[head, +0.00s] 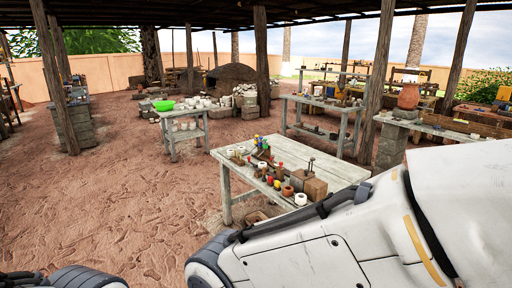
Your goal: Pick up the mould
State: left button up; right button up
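I cannot tell for certain which item is the mould; nothing in view is clearly one. Small brown box-like blocks (315,189) stand on the near wooden table (335,168), at its front right side. A dark thin upright piece rises beside them. My white arm fills the lower right and hides part of the table's right side and the ground below. Neither of my gripper's fingers shows; only dark arm parts appear at the bottom left edge.
Small pots, a white cup (300,199) and coloured items crowd the table's front edge; its back right is bare. A smaller table with a green bowl (164,105) stands behind left. Wooden posts (262,62) hold the roof. The earth floor (110,190) at left is open.

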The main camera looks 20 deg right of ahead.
aim_at(476, 137)
jog(key=i, duration=8.1)
jog(key=z, duration=3)
jog(key=i, duration=2.55)
jog(key=u, duration=0.05)
